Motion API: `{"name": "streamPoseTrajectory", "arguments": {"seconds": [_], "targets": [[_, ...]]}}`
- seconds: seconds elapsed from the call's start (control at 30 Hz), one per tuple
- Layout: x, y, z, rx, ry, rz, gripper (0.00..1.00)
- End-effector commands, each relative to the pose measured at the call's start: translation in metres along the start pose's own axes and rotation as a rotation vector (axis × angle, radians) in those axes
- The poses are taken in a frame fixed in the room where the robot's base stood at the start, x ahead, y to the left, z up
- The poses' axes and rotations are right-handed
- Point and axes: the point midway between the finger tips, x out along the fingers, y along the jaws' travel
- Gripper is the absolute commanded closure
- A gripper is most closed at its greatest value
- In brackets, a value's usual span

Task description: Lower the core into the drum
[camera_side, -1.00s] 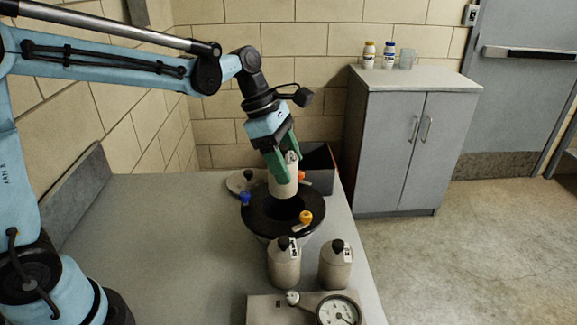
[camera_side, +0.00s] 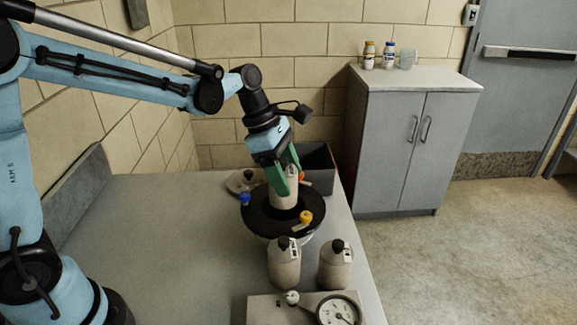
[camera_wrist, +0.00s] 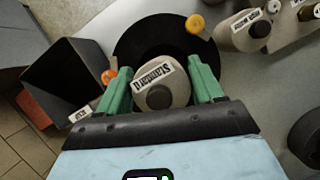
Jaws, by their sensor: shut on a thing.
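My gripper (camera_side: 278,172), with green fingers, is shut on a beige core (camera_side: 284,196). In the wrist view, my gripper (camera_wrist: 160,74) grips the core (camera_wrist: 176,90) from both sides; its black knob and a "Standard" label face the camera. The black-topped drum (camera_side: 262,219) stands on the bench under the core. The core looks upright, with its lower end at the drum's central opening. How deep it sits is hard to tell. The drum's black top (camera_wrist: 135,45) shows behind the core in the wrist view.
Blue (camera_side: 245,199) and yellow (camera_side: 305,217) knobs stand on the drum's rim. Two similar cores (camera_side: 284,268) (camera_side: 335,270) and a dial gauge (camera_side: 338,311) are in front. A round lid (camera_side: 237,183) and an open grey bin (camera_side: 318,158) are behind. The bench's left is clear.

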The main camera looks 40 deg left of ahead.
Motion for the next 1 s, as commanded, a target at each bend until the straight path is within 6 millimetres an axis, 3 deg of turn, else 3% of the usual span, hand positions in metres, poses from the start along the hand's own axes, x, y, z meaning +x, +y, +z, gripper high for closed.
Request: {"name": "streamPoseTrajectory", "arguments": {"seconds": [1.0], "targets": [[0.017, 0.0, -0.007, 0.0, 0.0, 0.0, 0.76]]}}
